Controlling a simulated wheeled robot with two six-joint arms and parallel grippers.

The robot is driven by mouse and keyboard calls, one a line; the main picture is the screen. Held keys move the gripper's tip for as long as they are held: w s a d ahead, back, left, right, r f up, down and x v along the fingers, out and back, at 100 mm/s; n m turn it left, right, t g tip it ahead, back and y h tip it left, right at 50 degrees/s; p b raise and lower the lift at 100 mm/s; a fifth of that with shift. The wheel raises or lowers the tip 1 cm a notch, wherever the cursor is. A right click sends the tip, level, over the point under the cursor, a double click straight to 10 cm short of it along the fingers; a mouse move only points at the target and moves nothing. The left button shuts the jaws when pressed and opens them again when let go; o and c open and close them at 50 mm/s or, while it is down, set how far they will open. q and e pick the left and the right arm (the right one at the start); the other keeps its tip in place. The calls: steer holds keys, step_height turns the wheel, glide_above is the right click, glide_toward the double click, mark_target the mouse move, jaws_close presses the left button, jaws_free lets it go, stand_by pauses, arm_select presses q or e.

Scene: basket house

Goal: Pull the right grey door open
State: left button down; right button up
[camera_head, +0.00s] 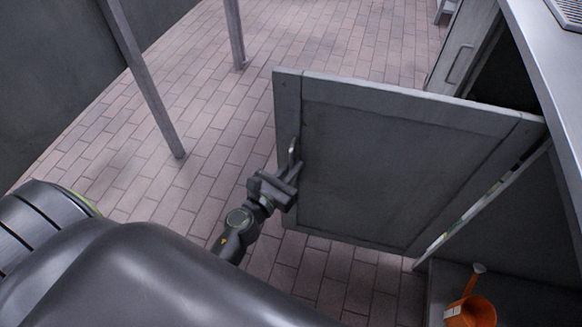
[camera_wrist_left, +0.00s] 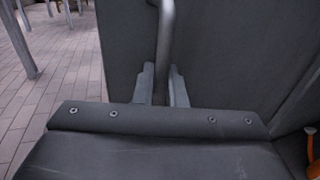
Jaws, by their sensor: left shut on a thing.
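The grey door (camera_head: 390,165) stands swung wide open from the cabinet, its hinge side at the right. It also fills much of the left wrist view (camera_wrist_left: 240,60). Its metal handle (camera_head: 293,152) is near the door's free left edge. In the left wrist view the handle (camera_wrist_left: 166,40) runs down between the two fingers. My left gripper (camera_head: 287,183) is shut on the handle; in the left wrist view its fingertips (camera_wrist_left: 161,84) sit on both sides of the bar. My right gripper is in neither view.
Inside the open cabinet (camera_head: 515,235) an orange watering can (camera_head: 478,312) stands at the bottom right. Another grey door with a handle (camera_head: 459,65) is farther back. Metal legs (camera_head: 145,85) stand at upper left. The brick floor (camera_head: 190,125) left of the door is mostly clear.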

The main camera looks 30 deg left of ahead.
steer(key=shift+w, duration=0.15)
arm_select(q)
steer(key=c, duration=1.6)
jaws_free()
steer(key=shift+a, duration=0.1)
steer(key=shift+c, duration=0.2)
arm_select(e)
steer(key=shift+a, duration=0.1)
arm_select(q)
steer(key=shift+s, duration=0.1)
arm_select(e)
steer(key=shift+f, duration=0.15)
